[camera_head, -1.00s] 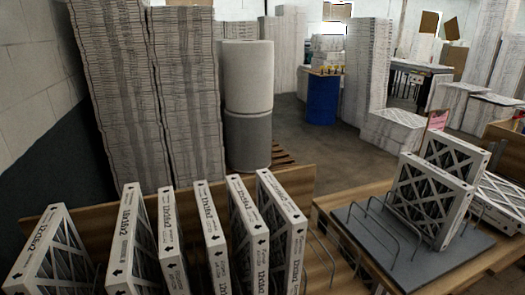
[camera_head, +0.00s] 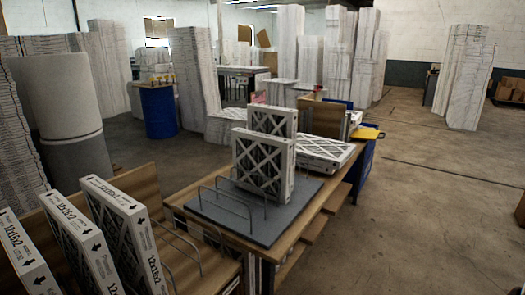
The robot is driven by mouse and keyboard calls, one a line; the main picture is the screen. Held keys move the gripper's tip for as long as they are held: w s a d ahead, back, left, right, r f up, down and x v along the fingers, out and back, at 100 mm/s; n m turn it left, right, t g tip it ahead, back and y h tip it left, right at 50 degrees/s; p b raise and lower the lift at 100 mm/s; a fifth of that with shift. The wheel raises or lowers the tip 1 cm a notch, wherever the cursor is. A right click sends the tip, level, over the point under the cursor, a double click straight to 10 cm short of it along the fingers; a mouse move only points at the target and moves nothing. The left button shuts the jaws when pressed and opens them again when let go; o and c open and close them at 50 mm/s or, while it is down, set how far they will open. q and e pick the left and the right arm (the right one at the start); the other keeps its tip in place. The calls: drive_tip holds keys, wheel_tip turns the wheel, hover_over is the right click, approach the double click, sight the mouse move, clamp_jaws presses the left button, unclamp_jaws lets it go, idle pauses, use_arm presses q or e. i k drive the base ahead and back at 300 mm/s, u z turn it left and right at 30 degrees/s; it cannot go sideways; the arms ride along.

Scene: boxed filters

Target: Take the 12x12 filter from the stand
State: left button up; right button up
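Two white-framed filters stand upright in a wire rack on a grey board (camera_head: 208,207) on the wooden table in the middle. The front filter (camera_head: 262,166) has a crossed lattice face, and the rear filter (camera_head: 272,121) stands just behind it. Empty wire loops (camera_head: 222,206) show to their left. At the lower left, several boxed filters stand in a row, among them one filter (camera_head: 125,215) with printed size text on its top edge. The text seems to read 12x16x2 or similar; I cannot read a clear 12x12. Neither of my grippers is in view.
More filters (camera_head: 322,149) lie flat behind the rack. A blue bin with a yellow lid (camera_head: 368,134) stands beyond the table. A large grey roll (camera_head: 66,110) and a blue drum (camera_head: 159,110) stand at the left. The floor (camera_head: 430,210) on the right is open.

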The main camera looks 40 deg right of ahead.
sight(270, 156)
drive_tip(key=u, duration=0.35)
drive_tip(key=k, duration=0.25)
drive_tip(key=z, duration=1.7)
drive_tip(key=i, duration=1.9)
drive_tip(key=u, duration=0.55)
